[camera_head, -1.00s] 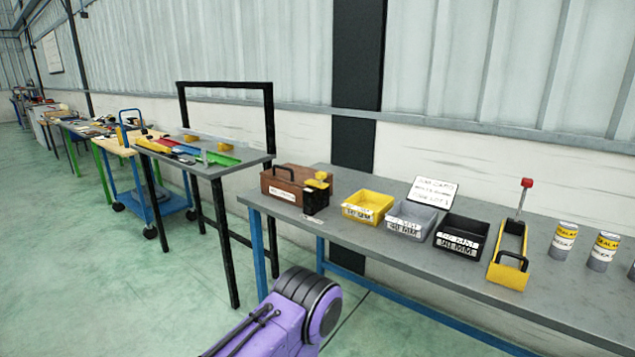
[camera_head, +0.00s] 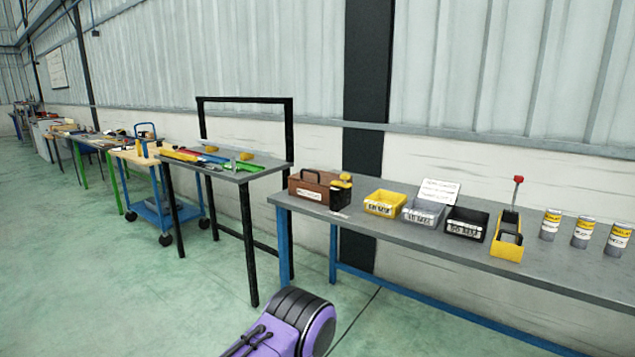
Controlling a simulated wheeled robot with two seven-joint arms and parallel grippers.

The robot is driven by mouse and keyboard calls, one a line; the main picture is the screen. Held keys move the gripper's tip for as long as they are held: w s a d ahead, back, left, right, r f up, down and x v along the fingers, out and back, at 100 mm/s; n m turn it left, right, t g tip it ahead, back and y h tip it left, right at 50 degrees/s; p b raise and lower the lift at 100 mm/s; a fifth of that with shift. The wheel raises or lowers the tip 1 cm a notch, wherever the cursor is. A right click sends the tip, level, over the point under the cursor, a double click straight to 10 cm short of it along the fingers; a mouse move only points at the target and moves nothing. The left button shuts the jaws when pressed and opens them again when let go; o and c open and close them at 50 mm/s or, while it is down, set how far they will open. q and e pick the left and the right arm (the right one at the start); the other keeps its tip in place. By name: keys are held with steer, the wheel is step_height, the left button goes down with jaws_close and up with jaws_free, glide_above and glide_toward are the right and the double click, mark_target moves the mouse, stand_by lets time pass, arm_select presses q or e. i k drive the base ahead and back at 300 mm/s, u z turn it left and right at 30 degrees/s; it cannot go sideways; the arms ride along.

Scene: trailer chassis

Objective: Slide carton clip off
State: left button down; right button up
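I cannot make out a carton clip in the head view. A brown box with a dark handle and a white label (camera_head: 308,194) stands at the left end of the long grey bench. A black and yellow item (camera_head: 341,190) stands against its right side. Both are well away from me, across open floor. A purple and black arm part of mine shows at the bottom, with no gripper fingers visible. Neither gripper is in view.
The long grey bench (camera_head: 420,236) holds a yellow bin (camera_head: 384,203), a grey bin (camera_head: 423,212), a black bin (camera_head: 466,223), a yellow carrier (camera_head: 507,243) and several cans. A table with a black frame (camera_head: 240,175) and a blue trolley (camera_head: 165,215) stand left. Green floor between is clear.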

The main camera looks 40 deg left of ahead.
mark_target(344, 177)
steer(key=k, duration=0.6)
steer(key=u, duration=0.55)
steer(key=i, duration=0.75)
steer(key=u, duration=0.5)
steer(key=i, duration=1)
steer(key=z, duration=0.4)
